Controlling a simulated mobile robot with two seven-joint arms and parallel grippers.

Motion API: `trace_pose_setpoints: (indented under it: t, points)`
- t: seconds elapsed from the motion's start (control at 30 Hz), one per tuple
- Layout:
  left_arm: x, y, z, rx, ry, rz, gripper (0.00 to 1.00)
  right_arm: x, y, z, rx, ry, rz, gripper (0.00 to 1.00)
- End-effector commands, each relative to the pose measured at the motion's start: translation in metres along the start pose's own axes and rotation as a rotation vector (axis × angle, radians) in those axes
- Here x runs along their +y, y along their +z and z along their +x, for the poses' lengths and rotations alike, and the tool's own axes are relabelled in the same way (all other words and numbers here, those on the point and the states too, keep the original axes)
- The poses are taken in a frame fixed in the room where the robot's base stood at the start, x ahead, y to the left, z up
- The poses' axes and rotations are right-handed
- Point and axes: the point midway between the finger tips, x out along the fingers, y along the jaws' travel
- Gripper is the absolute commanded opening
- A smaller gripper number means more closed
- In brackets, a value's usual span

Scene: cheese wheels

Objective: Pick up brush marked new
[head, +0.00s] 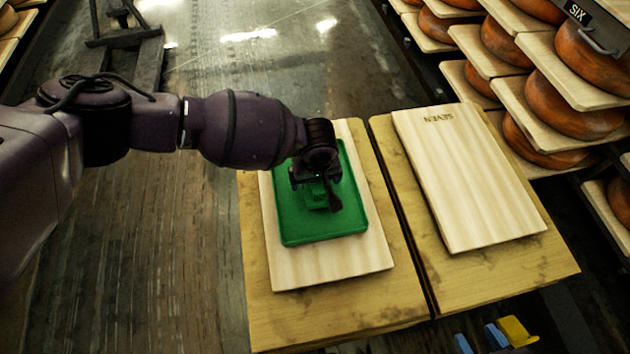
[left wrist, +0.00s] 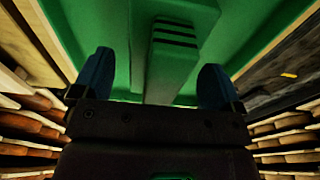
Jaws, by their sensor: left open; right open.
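A green brush (head: 317,196) lies in a green tray (head: 297,228) on a pale board. In the left wrist view its green handle (left wrist: 172,70) has dark stripes and runs between my fingers; I cannot read any "new" marking. My left gripper (head: 318,190) is directly above the tray and hides part of the brush. It is open, with its two dark blue fingers (left wrist: 157,82) apart on either side of the handle, gaps showing on both sides. My right gripper is not seen.
The pale board (head: 335,268) rests on a wooden table (head: 395,300). A bare board marked SEVEN (head: 465,185) lies to the right. Racks of orange cheese wheels (head: 545,100) stand at the right. Blue and yellow objects (head: 515,332) show at the bottom edge. Open floor (head: 180,260) lies left.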

Motion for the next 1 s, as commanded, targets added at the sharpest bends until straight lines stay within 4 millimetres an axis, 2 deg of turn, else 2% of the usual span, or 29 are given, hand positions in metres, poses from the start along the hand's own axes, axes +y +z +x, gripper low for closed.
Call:
trace_pose_setpoints:
  t: [0.03,0.1,0.37,0.47,0.77,1.0]
  points:
    - [-0.0002,0.0019,0.0096,-0.005,-0.001,0.000,0.92,-0.0007,0.0040,0.0010,0.000,0.001,0.006,0.43]
    - [-0.0002,0.0010,0.0120,-0.003,0.000,-0.001,0.92,-0.0005,0.0044,0.0009,0.007,0.003,0.011,0.43]
    - [0.0004,-0.0016,0.0093,0.003,0.002,-0.002,0.92,0.0002,0.0030,0.0000,0.014,0.006,0.014,0.43]
    - [0.0004,-0.0014,0.0094,0.003,0.002,-0.001,0.79,0.0002,0.0034,-0.0001,0.012,0.006,0.015,0.43]
    - [0.0003,-0.0009,0.0098,0.002,0.001,-0.001,0.33,0.0002,0.0048,-0.0002,0.008,0.006,0.016,0.43]
    - [0.0006,-0.0011,0.0087,0.002,0.002,-0.001,0.33,0.0005,0.0044,-0.0004,0.009,0.007,0.016,0.43]
